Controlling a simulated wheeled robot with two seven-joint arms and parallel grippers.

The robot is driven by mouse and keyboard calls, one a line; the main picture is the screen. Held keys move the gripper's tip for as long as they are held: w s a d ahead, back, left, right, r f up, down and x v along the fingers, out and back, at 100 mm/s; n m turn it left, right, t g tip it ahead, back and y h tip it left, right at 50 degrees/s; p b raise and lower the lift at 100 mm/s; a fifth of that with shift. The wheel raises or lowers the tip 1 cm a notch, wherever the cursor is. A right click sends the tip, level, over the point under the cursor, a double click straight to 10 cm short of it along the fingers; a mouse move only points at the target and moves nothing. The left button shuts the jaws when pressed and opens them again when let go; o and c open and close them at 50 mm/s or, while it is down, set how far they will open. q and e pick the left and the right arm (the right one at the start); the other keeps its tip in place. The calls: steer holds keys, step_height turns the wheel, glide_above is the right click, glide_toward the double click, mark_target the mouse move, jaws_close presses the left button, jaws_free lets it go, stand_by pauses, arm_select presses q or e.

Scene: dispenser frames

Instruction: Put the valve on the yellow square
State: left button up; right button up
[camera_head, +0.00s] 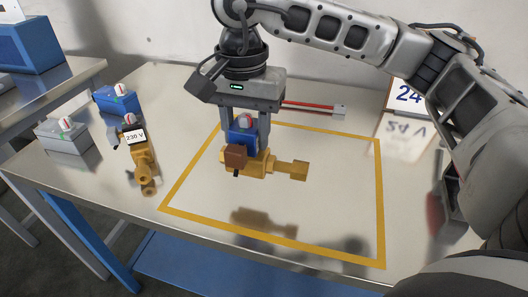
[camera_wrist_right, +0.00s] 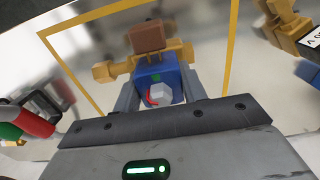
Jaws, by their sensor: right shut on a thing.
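My right gripper (camera_head: 247,140) is shut on a valve with a blue top and a brass-coloured body (camera_head: 262,165). The valve hangs above the table, inside the outline of the yellow square (camera_head: 382,205) as seen in the head view. Its dark reflection shows on the tabletop below, apart from it. In the right wrist view the blue block of the valve (camera_wrist_right: 156,78) sits between the two fingers, with a brown piece and the brass body beyond. My left gripper is not in view.
Another brass valve with a 230 V label (camera_head: 143,163) lies left of the square. A red bar-like tool (camera_head: 312,108) lies behind the square; a card marked 24 V (camera_head: 405,97) stands back right.

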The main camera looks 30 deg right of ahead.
steer(key=shift+d+f, duration=1.05)
steer(key=shift+f, duration=0.2)
steer(key=f, duration=0.2)
steer(key=d+f, duration=0.1)
steer(key=f, duration=0.1)
steer(key=shift+w+d+p, duration=0.15)
steer(key=shift+d+p, duration=0.05)
steer(key=shift+p, duration=0.1)
steer(key=shift+f, duration=0.5)
steer(key=o, duration=0.9)
steer(key=shift+f, duration=0.15)
steer(key=o, duration=0.5)
steer(key=shift+c, duration=0.2)
steer(key=shift+r, duration=0.6)
step_height(320, 180, up, 11)
steer(key=shift+r, duration=0.2)
